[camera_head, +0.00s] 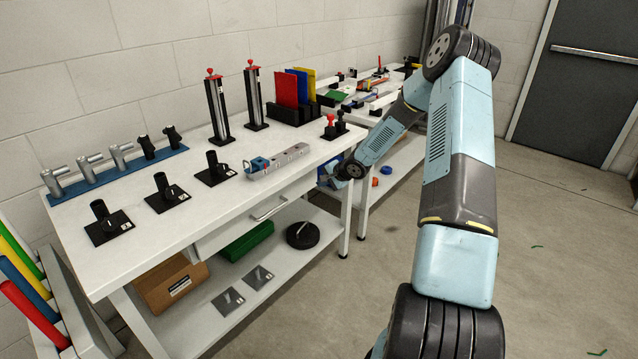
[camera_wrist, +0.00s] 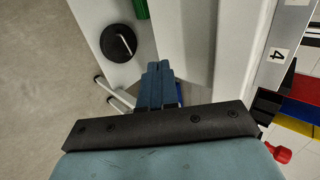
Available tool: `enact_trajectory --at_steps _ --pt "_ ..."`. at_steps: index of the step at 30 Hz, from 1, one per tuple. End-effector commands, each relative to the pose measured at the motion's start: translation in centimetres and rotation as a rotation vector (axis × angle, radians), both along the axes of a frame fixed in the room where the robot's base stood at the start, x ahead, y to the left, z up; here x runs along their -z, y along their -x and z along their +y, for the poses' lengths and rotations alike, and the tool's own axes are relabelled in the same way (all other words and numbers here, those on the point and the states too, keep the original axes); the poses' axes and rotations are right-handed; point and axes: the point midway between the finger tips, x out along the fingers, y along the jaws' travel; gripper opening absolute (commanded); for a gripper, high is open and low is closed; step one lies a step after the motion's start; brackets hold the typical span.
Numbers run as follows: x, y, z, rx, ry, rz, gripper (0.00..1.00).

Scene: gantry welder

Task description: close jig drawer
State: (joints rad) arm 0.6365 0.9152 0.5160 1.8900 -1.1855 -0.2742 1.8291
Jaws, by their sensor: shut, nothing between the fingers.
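The jig drawer (camera_head: 240,222) sits under the white workbench top. Its pale front carries a bar handle (camera_head: 268,208) and shows in the head view. How far the drawer stands out is hard to tell. My gripper (camera_head: 326,181) is low at the bench's right front corner, to the right of the handle, partly hidden by my wrist. In the wrist view my gripper (camera_wrist: 160,68) has its blue fingers together, empty, beside a long white panel (camera_wrist: 185,40) that seems to be the drawer or bench front. Contact cannot be told.
The workbench top (camera_head: 150,225) holds black stands, clamps and a grey jig block (camera_head: 278,162). The lower shelf carries a cardboard box (camera_head: 172,282), a green box (camera_head: 246,241) and a black disc (camera_head: 302,235). A second table stands behind.

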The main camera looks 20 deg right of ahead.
Motion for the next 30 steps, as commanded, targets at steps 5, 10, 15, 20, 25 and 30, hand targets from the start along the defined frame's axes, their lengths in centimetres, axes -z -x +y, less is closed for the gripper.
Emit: enact_trajectory --at_steps 5,10,15,20,25,30 --pt "-1.8 1.8 -1.5 0.005 0.0 0.002 0.0" --pt "-3.3 3.3 -2.5 0.006 0.001 0.003 0.0" --pt "-4.4 4.5 -3.3 0.006 0.002 0.005 0.0" --pt "-5.1 5.1 -3.6 0.005 0.002 0.005 0.0" --pt "-5.4 5.4 -3.8 0.006 0.003 0.004 0.0" --pt "-5.9 5.5 -3.7 -0.002 0.03 0.005 0.0"
